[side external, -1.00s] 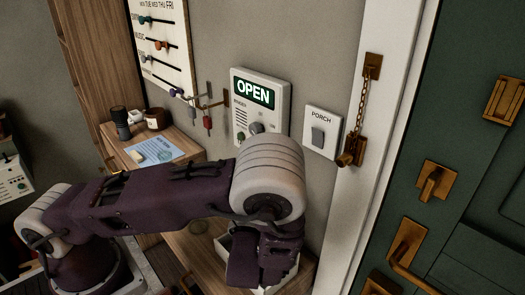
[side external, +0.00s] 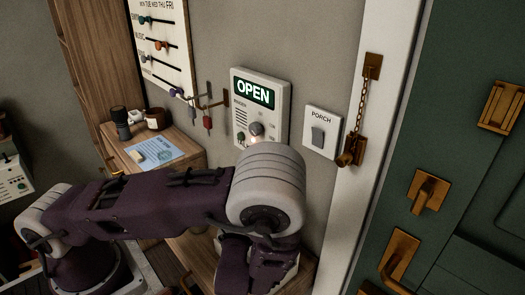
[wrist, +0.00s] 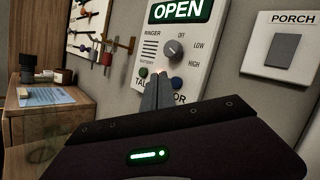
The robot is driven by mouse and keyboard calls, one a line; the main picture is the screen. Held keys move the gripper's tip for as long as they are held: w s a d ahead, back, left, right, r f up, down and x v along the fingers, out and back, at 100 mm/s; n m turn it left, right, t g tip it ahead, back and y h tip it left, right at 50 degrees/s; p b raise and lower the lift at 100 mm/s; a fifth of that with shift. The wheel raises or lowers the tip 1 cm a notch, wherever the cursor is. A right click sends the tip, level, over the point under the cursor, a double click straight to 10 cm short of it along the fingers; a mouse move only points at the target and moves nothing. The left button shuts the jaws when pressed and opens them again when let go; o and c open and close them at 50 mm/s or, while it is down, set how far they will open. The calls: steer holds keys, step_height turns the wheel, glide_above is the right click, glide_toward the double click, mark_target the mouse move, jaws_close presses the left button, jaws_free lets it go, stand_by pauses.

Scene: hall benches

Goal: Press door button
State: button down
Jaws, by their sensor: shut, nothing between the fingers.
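The white wall panel (wrist: 219,37) carries a lit green OPEN sign, a RINGER knob (wrist: 172,48) and two small round buttons along its lower part. The left button (wrist: 143,72) sits above lettering that reads "TAL". The right button (wrist: 179,87) sits above lettering ending in "OR", partly hidden by my fingers. My gripper (wrist: 160,76) is shut and empty, its tips in front of the panel between the two buttons. I cannot tell whether they touch it. In the side view, my arm hides the gripper and the lower part of the panel (side external: 281,100).
A PORCH switch (side external: 322,132) is on the wall to the right of the panel. Beyond it are a brass door chain (side external: 365,95) and a green door (side external: 450,110). Keys hang on a rack (side external: 209,103) to the left. A wooden shelf (side external: 185,137) holds jars and a paper.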

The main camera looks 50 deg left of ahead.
steer(key=s, duration=0.4)
steer(key=shift+s, duration=0.25)
steer(key=shift+a+r, duration=0.1)
stand_by(0.3)
steer(key=s+a+r+n+g+h, duration=0.15)
steer(key=s+a+n+g, duration=0.25)
steer(key=s+n+g, duration=0.45)
steer(key=s+a+n+g+h, duration=0.2)
steer(key=s+a+n+g, duration=0.3)
steer(key=s+n+g, duration=0.3)
steer(key=d+r+n+t+h, duration=0.5)
steer(key=d+r+t+h, duration=0.1)
steer(key=d+h, duration=0.5)
steer(key=shift+w+d+r, duration=0.35)
steer(key=shift+w+r, duration=0.1)
